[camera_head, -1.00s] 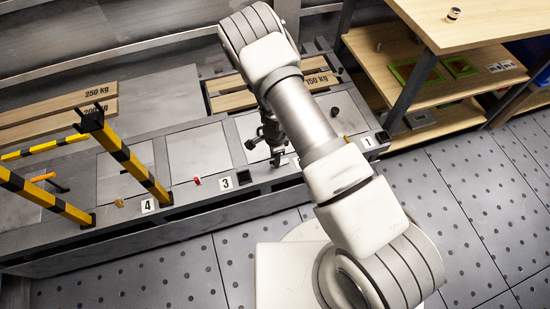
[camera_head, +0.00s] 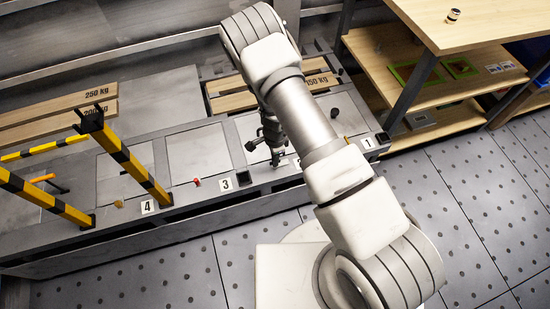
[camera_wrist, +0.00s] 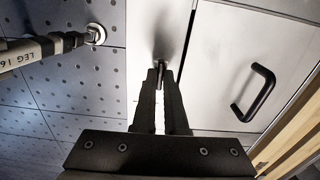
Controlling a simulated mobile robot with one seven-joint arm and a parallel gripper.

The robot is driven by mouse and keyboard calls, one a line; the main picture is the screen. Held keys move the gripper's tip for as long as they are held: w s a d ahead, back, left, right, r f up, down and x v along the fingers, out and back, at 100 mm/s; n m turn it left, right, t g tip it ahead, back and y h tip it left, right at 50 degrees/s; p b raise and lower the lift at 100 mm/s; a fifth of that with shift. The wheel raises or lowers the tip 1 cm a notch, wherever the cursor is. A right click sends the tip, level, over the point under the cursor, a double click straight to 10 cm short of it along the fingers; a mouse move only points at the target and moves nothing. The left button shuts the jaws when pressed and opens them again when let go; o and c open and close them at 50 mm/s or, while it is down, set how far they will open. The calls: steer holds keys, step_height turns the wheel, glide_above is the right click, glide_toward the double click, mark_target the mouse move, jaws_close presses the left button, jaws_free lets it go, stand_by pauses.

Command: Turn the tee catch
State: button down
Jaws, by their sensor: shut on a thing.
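My gripper (camera_wrist: 160,74) is shut at the edge of a pale panel (camera_wrist: 215,50) in the wrist view. Its two dark fingers are close together on a small piece that they mostly hide, which I take to be the tee catch. The catch's shape and turn angle cannot be made out. In the head view my gripper (camera_head: 276,156) points down at the bench's front strip, near the number 3 plate (camera_head: 226,184). My arm partly covers this spot.
A black bar handle (camera_wrist: 253,92) stands on the panel. A pole marked LEG (camera_wrist: 45,48) is at left in the wrist view. Yellow-and-black posts (camera_head: 135,165) rise at the bench's left. Wooden shelving (camera_head: 440,85) stands at right. The bench has a red knob (camera_head: 197,182).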

steer(key=n+b, duration=0.1)
steer(key=n, duration=0.3)
steer(key=n+b, duration=0.1)
steer(key=n, duration=0.3)
steer(key=shift+n, duration=0.4)
steer(key=n+b, duration=0.1)
steer(key=n, duration=0.3)
steer(key=shift+n, duration=0.3)
steer(key=shift+n+b, duration=0.4)
steer(key=shift+n, duration=1.6)
steer(key=c, duration=1)
jaws_free()
steer(key=shift+o, duration=0.2)
steer(key=shift+r, duration=0.1)
